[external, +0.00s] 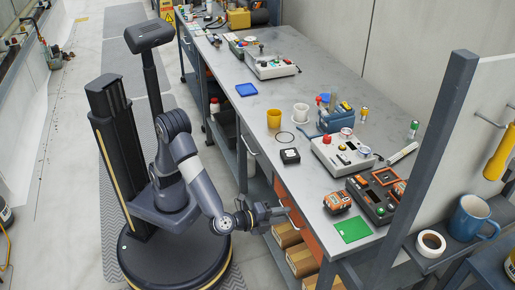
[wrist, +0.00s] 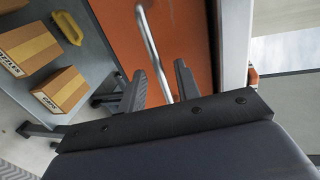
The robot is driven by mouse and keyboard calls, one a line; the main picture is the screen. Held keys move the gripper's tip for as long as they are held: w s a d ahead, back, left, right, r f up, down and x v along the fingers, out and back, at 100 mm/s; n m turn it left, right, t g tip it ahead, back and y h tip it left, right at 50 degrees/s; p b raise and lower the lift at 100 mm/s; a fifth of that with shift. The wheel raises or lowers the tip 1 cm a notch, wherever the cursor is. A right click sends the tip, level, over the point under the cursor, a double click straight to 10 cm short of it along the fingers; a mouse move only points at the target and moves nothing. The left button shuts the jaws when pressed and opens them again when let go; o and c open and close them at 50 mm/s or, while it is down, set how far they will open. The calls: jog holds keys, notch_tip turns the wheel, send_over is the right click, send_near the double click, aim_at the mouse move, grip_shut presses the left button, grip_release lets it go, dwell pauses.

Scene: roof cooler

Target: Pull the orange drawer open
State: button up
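The orange drawer (external: 311,238) is under the front edge of the grey workbench, and its front looks flush with the bench. In the wrist view its orange front (wrist: 188,35) fills the upper middle. A metal bar handle (wrist: 152,48) runs down across that front. My gripper (external: 284,211) is at the drawer front, reaching in from the left. In the wrist view my gripper (wrist: 160,76) has its two dark fingers apart, one on each side of the handle's lower part. I see gaps between the fingers and the bar. The gripper hides part of the handle in the external view.
Cardboard boxes (external: 302,261) stand on the lower shelf beside and below the drawer; they also show in the wrist view (wrist: 60,90). The bench top (external: 262,180) carries devices, cups and a green card (external: 353,229). A blue mug (external: 472,218) stands at the right.

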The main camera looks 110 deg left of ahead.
grip_shut()
dwell(0.3)
dwell(0.3)
